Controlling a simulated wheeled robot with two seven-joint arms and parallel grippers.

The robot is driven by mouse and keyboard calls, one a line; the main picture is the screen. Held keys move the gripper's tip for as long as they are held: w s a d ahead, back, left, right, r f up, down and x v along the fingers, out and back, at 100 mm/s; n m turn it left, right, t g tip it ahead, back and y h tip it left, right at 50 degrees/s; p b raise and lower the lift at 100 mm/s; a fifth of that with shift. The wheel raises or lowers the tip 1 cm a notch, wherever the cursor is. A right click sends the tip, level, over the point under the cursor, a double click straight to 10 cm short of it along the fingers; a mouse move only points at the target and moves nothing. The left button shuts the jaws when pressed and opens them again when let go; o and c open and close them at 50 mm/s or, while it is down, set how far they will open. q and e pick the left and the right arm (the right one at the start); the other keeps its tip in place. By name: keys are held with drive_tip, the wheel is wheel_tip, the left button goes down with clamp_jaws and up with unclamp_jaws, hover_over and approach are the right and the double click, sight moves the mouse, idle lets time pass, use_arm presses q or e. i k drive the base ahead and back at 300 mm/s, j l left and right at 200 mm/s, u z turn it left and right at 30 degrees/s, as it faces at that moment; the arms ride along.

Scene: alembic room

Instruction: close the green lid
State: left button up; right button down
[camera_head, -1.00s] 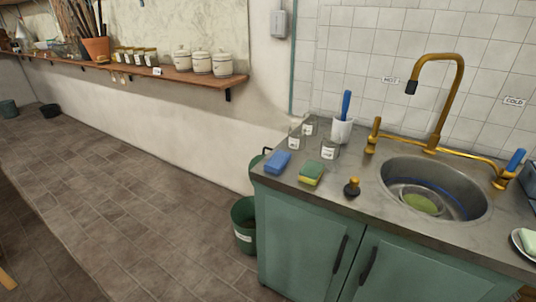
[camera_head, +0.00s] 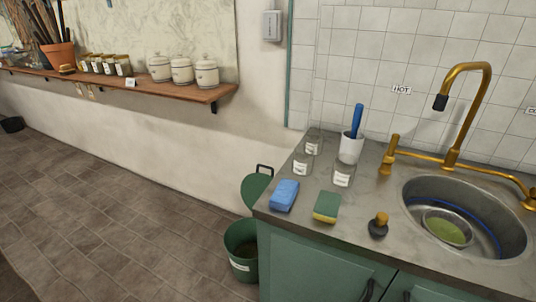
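A green bin (camera_head: 241,252) with a white label stands on the floor against the left side of the green sink cabinet. Its green lid (camera_head: 254,190) is raised upright at the back of the bin, near the wall, with a dark handle (camera_head: 264,169) at its top. The right part of the lid is hidden behind the counter corner. The bin's mouth is uncovered and looks dark inside. Neither of my grippers shows in the head view.
The stone counter (camera_head: 345,230) holds a blue sponge (camera_head: 284,195), a green and yellow sponge (camera_head: 327,207), several labelled glass jars and a sink (camera_head: 489,250). A wooden shelf (camera_head: 190,89) with jars runs along the wall. The tiled floor (camera_head: 110,215) left of the bin is clear.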

sight(253, 184)
drive_tip(key=i+j+z, duration=0.1)
drive_tip(key=i+j, duration=0.2)
drive_tip(key=i+j+z, duration=0.1)
drive_tip(key=i+j, duration=0.25)
drive_tip(key=i+j+z, duration=0.1)
drive_tip(key=i+j, duration=0.3)
drive_tip(key=i+j+z, duration=0.1)
drive_tip(key=i+j, duration=0.2)
drive_tip(key=i+j+z, duration=0.1)
drive_tip(key=i+j, duration=0.2)
drive_tip(key=j, duration=0.2)
drive_tip(key=i+j+z, duration=0.1)
drive_tip(key=i+j, duration=0.2)
drive_tip(key=j, duration=0.15)
drive_tip(key=i+j+z, duration=0.15)
drive_tip(key=j, duration=0.35)
drive_tip(key=i, duration=0.1)
